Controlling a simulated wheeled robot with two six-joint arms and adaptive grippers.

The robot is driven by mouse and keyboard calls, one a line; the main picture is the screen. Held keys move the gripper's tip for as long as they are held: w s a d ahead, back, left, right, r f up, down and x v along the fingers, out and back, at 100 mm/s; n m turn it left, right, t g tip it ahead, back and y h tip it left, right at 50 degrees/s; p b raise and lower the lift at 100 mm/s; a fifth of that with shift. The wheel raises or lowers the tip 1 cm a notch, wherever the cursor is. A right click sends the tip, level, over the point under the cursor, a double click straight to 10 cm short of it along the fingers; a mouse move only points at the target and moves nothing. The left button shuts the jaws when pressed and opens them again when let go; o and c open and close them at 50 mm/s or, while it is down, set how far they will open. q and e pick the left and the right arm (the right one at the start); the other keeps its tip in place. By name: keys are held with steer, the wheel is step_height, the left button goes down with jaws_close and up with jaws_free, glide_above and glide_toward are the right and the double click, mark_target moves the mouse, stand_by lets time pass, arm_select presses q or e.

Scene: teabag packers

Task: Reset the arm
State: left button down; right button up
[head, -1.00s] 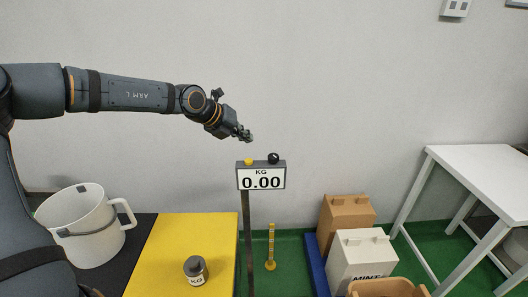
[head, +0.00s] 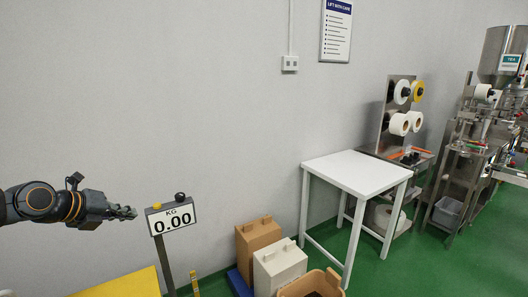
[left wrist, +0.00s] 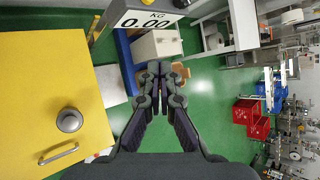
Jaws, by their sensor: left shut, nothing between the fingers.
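My left gripper (head: 128,212) reaches in from the left edge of the head view, beside the scale display. In the left wrist view the gripper (left wrist: 160,68) has its fingers together and holds nothing. The scale display (head: 172,218) on its post reads 0.00 KG, with a yellow button and a black button on top. The display also shows at the top of the left wrist view (left wrist: 146,20). My right gripper is not in view.
A yellow platform (left wrist: 50,90) carries a grey weight (left wrist: 69,120). A machine with label rolls and a steel hopper (head: 502,44) stands at the right. Green floor is open in front.

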arm_select(q)
steer(key=s+f+n+t+y, duration=0.2)
steer(key=s+f+n+y, duration=0.2)
steer(key=f+n, duration=0.65)
steer(key=s+f+n+t+y, duration=0.2)
steer(key=s+f+n+y, duration=0.15)
steer(key=f+n, duration=0.65)
steer(key=s+d+f+n+g+h, duration=0.2)
steer(key=s+d+f+n+g, duration=0.3)
steer(key=s, duration=0.5)
steer(key=s+d+f+n+g+h, duration=0.1)
steer(key=s+d+f+n+g, duration=0.35)
steer(key=s+d, duration=0.4)
steer(key=s+a+f+g, duration=0.1)
steer(key=s+a+f, duration=0.1)
steer(key=f, duration=1.2)
steer(key=s+a+f+g, duration=0.1)
steer(key=s+a+f, duration=0.1)
steer(key=f, duration=1.2)
steer(key=s+a+f, duration=0.1)
steer(key=s+f, duration=1.4)
steer(key=s, duration=0.2)
steer(key=shift+s+a+f+m+g, duration=0.15)
steer(key=shift+s+f+m+g, duration=0.15)
steer(key=shift+s+g, duration=0.15)
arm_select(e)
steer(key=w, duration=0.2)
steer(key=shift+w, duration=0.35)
